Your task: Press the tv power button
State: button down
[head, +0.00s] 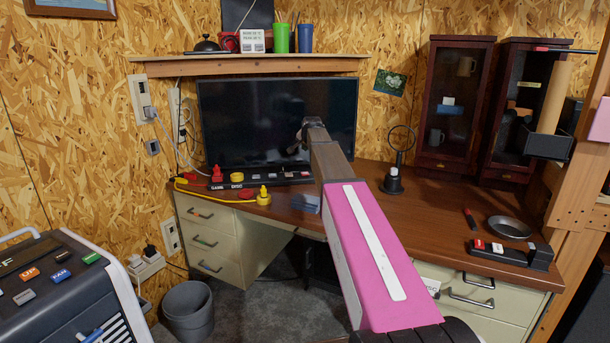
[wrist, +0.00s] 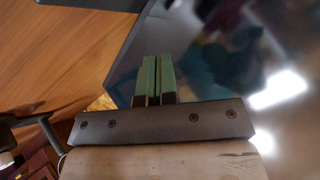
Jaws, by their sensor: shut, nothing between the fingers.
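The tv (head: 235,120) is a wide black screen standing at the back of the wooden desk, dark and reflective. A black strip (head: 262,180) with several small buttons and the labels GAME and DISC lies along its foot. I cannot tell which part is the power button. My arm reaches across the desk, and its end hides part of the screen's right half and of the strip. In the wrist view my gripper (wrist: 153,62) is shut and empty, its green finger pads together. The fingers overlap the dark glossy screen (wrist: 215,50) there; contact cannot be told.
A yellow plug-like piece (head: 263,197) and a red one (head: 216,174) stand left on the desk (head: 440,205). A black ring stand (head: 393,180) is right of my arm. A metal dish (head: 509,228) lies farther right. A shelf (head: 250,66) hangs above the tv.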

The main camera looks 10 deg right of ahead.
aim_at(306, 173)
dwell(0.3)
jog(key=shift+f, duration=4.4)
jog(key=shift+f, duration=0.15)
jog(key=shift+f, duration=0.25)
jog(key=shift+f, duration=0.45)
jog(key=shift+r, duration=0.85)
jog(key=shift+r, duration=0.1)
